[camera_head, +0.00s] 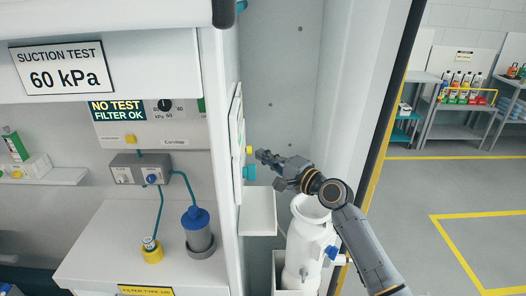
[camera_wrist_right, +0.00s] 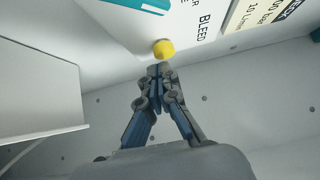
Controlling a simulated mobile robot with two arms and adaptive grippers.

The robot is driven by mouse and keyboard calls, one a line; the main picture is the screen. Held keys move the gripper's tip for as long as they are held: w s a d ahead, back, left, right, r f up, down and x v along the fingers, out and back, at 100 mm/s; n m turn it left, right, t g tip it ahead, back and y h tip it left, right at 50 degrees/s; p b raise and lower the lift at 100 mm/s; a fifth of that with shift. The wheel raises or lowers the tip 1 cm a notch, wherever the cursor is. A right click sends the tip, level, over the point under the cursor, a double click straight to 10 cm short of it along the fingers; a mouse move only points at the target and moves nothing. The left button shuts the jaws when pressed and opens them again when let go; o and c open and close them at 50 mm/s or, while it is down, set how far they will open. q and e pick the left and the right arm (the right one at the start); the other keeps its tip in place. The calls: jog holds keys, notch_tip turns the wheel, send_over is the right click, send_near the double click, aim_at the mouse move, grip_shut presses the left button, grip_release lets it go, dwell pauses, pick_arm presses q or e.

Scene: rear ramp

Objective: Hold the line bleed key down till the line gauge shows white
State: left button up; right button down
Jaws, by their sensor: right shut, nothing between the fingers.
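The yellow bleed key (camera_head: 249,150) sticks out from a white panel (camera_head: 236,135) that shows almost edge-on in the head view. In the right wrist view the round yellow key (camera_wrist_right: 164,49) sits beside the printed word BLEED. My right gripper (camera_head: 262,155) is shut and empty, its fingertips pointing at the key. In the right wrist view the closed fingertips (camera_wrist_right: 160,70) are right at the key's lower edge; I cannot tell whether they touch it. I cannot make out the line gauge's face in either view. My left gripper is out of view.
A teal fitting (camera_head: 249,172) is just below the key, above a small white shelf (camera_head: 258,212). A white canister (camera_head: 305,245) stands under my right arm. To the left, a dial (camera_head: 165,105) sits beside a sign reading NO TEST FILTER OK (camera_head: 117,110).

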jog(key=shift+a+f, duration=0.1)
jog(key=shift+a, duration=0.2)
